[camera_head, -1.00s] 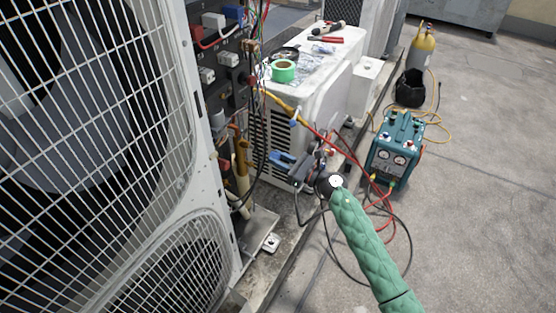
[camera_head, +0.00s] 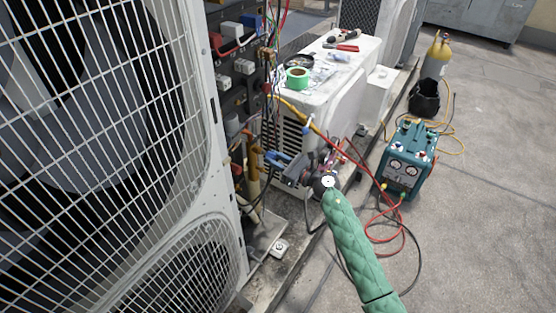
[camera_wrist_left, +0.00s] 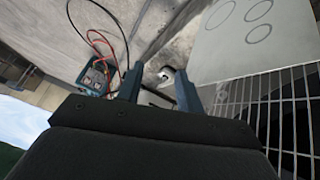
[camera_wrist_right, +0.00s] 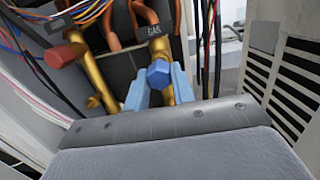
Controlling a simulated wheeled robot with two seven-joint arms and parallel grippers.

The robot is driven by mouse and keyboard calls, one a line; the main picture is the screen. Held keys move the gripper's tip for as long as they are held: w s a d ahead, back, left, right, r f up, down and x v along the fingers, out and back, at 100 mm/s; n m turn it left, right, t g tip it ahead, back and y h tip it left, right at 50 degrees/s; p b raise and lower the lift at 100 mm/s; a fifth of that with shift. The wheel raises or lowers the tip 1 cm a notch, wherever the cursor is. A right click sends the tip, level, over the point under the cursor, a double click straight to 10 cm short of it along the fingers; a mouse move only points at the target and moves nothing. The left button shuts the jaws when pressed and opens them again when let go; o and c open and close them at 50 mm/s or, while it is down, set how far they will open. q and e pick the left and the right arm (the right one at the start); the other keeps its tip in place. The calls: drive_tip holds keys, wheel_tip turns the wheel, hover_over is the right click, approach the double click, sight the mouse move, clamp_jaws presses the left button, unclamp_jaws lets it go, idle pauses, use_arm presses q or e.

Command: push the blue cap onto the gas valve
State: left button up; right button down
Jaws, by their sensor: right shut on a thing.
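The blue cap (camera_wrist_right: 159,74) is a hexagonal piece between the light blue fingers of my right gripper (camera_wrist_right: 160,84). The gripper is shut on it. The cap shows in front of the brass gas valve (camera_wrist_right: 156,48), below a dark "GAS" tag. It hides part of the brass, and I cannot tell whether they touch. In the head view my right gripper (camera_head: 272,157) points left at the brass pipes (camera_head: 253,166); the cap is not clear there. My left gripper (camera_wrist_left: 158,86) shows only in its wrist view, with its dark fingers apart and nothing held between them.
Hanging wires (camera_wrist_right: 38,65) and a second brass valve (camera_wrist_right: 72,52) flank the gas valve. A large fan grille (camera_head: 100,130) stands at left. A white unit (camera_head: 325,92) carries green tape (camera_head: 297,77). A teal machine (camera_head: 408,160) with hoses stands on the open floor at right.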

sight(275, 159)
idle(0.5)
drive_tip(key=shift+w+a, duration=0.1)
drive_tip(key=shift+w+a, duration=0.35)
drive_tip(key=shift+a, duration=0.2)
idle(0.9)
drive_tip(key=shift+w+a+b, duration=0.4)
drive_tip(key=shift+a+b, duration=0.1)
drive_tip(key=shift+a, duration=0.1)
idle(0.9)
drive_tip(key=c, duration=1.1)
unclamp_jaws()
